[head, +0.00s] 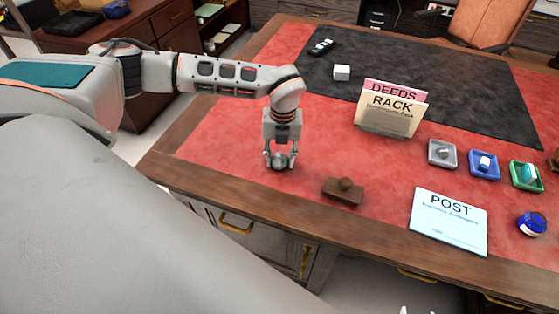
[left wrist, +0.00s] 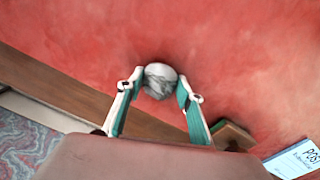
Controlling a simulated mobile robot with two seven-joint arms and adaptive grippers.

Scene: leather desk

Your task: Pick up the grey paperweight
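The grey paperweight (head: 279,161) is a small rounded, marbled lump near the desk's front edge. In the left wrist view the paperweight (left wrist: 160,81) sits between my fingertips. My left gripper (head: 280,163) points down at it, with one finger on each side. The fingertips (left wrist: 160,87) appear to touch its sides, so the gripper looks shut on it. It is at or just above the red leather; I cannot tell which. Two pale tips at the bottom edge of the head view may be my right gripper (head: 417,311), mostly cut off.
A brown wooden stamp-like block (head: 343,191) lies right of the paperweight. Further right are the POST card (head: 449,222), a blue round jar (head: 531,223) and several small trays (head: 441,153). The card rack (head: 388,116) and a white cube (head: 342,72) stand farther back. Red leather left of the gripper is clear.

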